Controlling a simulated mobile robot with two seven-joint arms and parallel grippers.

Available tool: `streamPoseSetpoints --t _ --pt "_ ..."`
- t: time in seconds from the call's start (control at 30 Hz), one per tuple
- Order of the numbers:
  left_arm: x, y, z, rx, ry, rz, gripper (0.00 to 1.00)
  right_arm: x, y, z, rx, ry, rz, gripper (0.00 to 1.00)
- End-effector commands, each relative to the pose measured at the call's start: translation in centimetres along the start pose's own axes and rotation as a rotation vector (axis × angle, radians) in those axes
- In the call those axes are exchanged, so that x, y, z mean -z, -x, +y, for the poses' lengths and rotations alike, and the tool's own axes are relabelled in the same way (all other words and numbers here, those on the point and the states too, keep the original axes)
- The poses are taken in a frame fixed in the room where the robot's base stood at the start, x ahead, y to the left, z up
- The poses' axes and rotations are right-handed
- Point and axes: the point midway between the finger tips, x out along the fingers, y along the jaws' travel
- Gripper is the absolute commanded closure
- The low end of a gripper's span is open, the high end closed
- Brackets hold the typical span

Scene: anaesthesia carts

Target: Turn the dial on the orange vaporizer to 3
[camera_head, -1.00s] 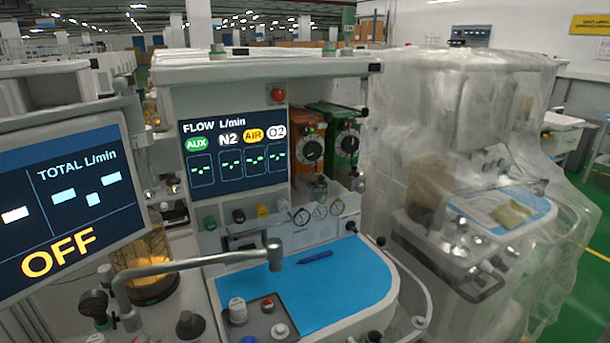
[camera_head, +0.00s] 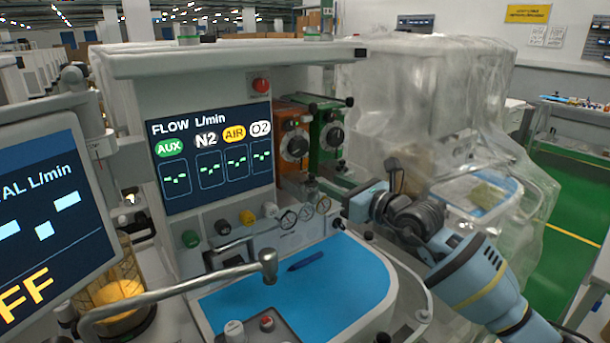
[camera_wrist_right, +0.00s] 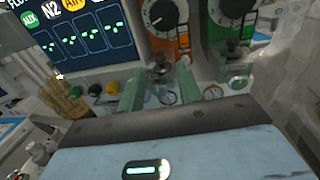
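The orange vaporizer (camera_head: 283,118) is mounted on the middle cart, right of the flow screen, with the green vaporizer (camera_head: 328,115) beside it. My right gripper (camera_head: 322,182) is in front of and below the vaporizers, apart from the dial. In the right wrist view its two fingers (camera_wrist_right: 159,76) are spread and empty. My left gripper is not in view.
A blue work surface (camera_head: 335,272) with a pen (camera_head: 305,261) lies below. A curved metal arm (camera_head: 200,284) crosses the front left. A plastic-covered cart (camera_head: 430,100) stands close on the right.

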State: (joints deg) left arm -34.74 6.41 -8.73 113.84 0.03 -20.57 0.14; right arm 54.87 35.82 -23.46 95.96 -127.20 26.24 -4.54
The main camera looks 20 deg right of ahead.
Motion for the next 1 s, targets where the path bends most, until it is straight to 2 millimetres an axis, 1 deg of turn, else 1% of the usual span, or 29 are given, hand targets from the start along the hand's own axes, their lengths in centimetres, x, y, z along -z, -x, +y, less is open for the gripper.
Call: streamPoseSetpoints --t 0.17,0.27,0.5,0.7,0.83,1.0 --pt "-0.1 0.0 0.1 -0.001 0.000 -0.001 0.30 0.0 -0.6 0.1 -0.002 -0.004 -0.001 0.65" --pt "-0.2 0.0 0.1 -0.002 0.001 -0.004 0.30 0.0 -1.7 0.1 -0.002 -0.006 -0.002 0.65" --pt "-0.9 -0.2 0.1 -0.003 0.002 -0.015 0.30 0.1 -5.2 0.1 -0.002 -0.005 -0.002 0.65" --pt "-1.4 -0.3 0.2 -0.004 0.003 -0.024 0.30 0.2 -7.2 0.1 -0.003 -0.006 0.000 0.65" --pt "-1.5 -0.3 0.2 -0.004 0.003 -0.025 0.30 0.1 -7.7 0.1 -0.002 -0.005 -0.001 0.65" --pt "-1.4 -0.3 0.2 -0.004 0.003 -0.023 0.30 0.0 -7.8 0.1 -0.002 -0.005 -0.001 0.65"
